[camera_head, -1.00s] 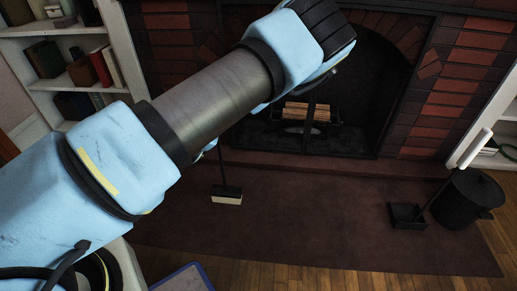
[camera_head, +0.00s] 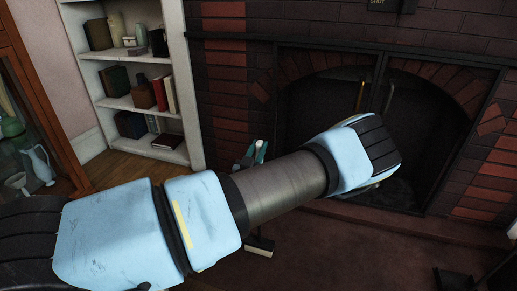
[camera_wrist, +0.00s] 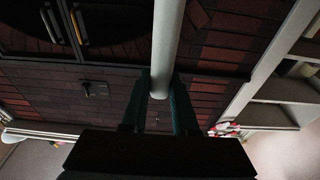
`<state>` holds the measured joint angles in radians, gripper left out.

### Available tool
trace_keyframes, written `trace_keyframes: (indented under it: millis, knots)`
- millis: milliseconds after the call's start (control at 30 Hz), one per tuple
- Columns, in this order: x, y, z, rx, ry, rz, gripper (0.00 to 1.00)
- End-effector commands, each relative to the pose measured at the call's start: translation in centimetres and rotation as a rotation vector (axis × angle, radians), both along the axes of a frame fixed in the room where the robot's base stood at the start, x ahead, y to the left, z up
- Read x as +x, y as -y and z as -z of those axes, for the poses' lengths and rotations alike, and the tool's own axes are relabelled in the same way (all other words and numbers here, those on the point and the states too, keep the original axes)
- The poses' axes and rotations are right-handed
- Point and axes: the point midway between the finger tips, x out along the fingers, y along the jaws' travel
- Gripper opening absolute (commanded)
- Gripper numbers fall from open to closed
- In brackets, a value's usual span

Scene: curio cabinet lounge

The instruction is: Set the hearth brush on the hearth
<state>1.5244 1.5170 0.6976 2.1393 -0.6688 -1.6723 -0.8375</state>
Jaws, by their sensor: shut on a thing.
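My gripper (camera_head: 255,157) shows beyond my arm in the head view, with its teal fingers near the left brick pillar. It is shut on the pale handle (camera_wrist: 167,42) of the hearth brush, which runs between the fingers in the wrist view. The brush's dark head with cream bristles (camera_head: 259,246) shows below my arm, over the dark red hearth area (camera_head: 310,262). My arm hides the middle of the brush. I cannot tell whether the bristles touch the surface below.
The fireplace opening (camera_head: 310,100) is behind my arm. A white bookshelf (camera_head: 180,85) stands to the left, and a glass-fronted wooden cabinet (camera_head: 48,110) at the far left. A black dustpan (camera_head: 453,279) lies at lower right. The floor around the brush head looks clear.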

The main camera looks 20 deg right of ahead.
Motion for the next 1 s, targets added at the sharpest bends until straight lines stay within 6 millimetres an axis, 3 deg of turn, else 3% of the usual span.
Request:
trace_keyframes:
  millis: [200,233,500,800,1000]
  knots:
    - [0.1,0.0,0.1,-0.003,0.003,0.0,0.0]
    - [0.0,0.0,0.3,0.0,0.0,0.0,0.28]
    - [0.0,0.0,0.2,0.0,0.0,0.0,0.57]
    - [0.0,0.0,-0.2,0.001,0.001,0.0,0.57]
    - [-2.0,-2.0,0.5,0.003,-0.001,-0.003,0.57]
